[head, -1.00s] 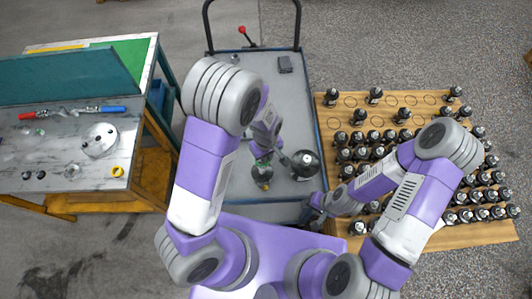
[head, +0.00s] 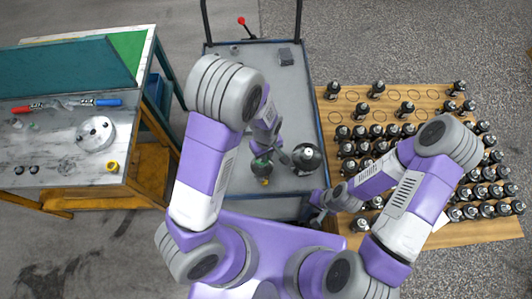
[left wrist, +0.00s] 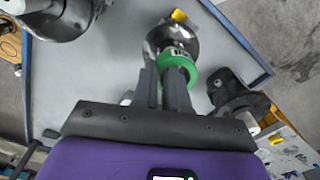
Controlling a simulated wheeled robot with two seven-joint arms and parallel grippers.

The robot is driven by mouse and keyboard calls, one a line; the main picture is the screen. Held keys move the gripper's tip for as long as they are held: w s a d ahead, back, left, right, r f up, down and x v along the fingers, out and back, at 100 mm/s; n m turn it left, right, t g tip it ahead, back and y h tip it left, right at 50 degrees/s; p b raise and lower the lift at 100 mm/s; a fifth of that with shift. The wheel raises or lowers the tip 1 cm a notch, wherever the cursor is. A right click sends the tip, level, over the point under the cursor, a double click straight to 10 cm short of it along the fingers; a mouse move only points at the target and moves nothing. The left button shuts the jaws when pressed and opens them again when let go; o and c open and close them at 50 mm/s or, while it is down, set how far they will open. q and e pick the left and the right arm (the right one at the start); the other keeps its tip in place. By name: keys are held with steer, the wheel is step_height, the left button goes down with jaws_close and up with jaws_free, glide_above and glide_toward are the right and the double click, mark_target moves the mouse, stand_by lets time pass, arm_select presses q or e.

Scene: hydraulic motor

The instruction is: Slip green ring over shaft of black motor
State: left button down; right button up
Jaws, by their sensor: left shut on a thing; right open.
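My left gripper (head: 264,150) is over the grey cart top. In the left wrist view its fingers (left wrist: 177,82) are shut on the green ring (left wrist: 181,60). Just past the ring is a silver round part (left wrist: 172,36) with a small yellow piece beside it; in the head view this is a dark upright motor (head: 262,166). I cannot tell whether the ring is around its shaft or only above it. My right gripper (head: 318,203) is open and empty by the cart's right front corner.
A wooden board (head: 345,98) with many black bottle-like parts is on the right. A workbench (head: 60,140) with a metal disc (head: 95,133) and a yellow ring (head: 112,166) is on the left. The cart's far part is mostly clear.

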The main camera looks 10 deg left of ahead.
arm_select(q)
steer(key=shift+f, duration=0.15)
steer(key=shift+f+b, duration=0.7)
steer(key=shift+f, duration=0.05)
